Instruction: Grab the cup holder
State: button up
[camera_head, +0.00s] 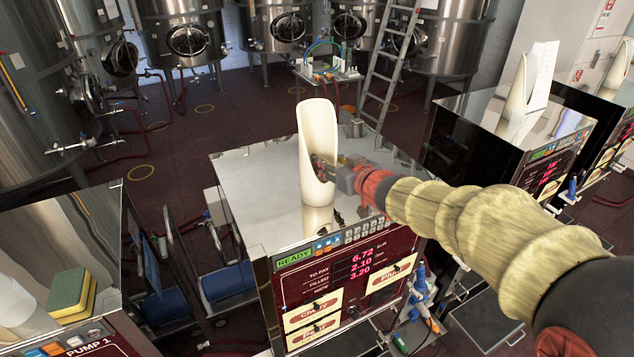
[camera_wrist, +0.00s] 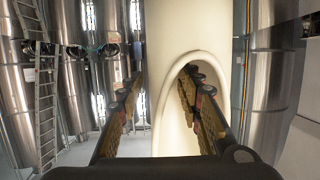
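The cup holder, a tall cream tube with a slanted, scooped opening (camera_head: 317,125), stands upright on the metal top of the middle pump (camera_head: 260,185). My gripper (camera_head: 325,165) reaches it from the right, with its fingertips at the opening. In the wrist view the cup holder (camera_wrist: 188,25) stands straight ahead. My gripper's fingers (camera_wrist: 160,82) are spread there. The left finger lies along the outside of the tube's left edge, and the right finger overlaps the opening. The near left wall of the tube shows between them. Whether either finger touches the wall cannot be told.
A similar holder with white paper (camera_head: 528,90) stands on the right pump. A yellow-green sponge (camera_head: 72,293) and a white object lie on the left pump. Steel tanks (camera_head: 180,35), a ladder (camera_head: 388,60) and a small cart are behind.

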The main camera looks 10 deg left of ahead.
jog(key=shift+c, duration=0.8)
jog(key=c, duration=0.7)
grip_shut()
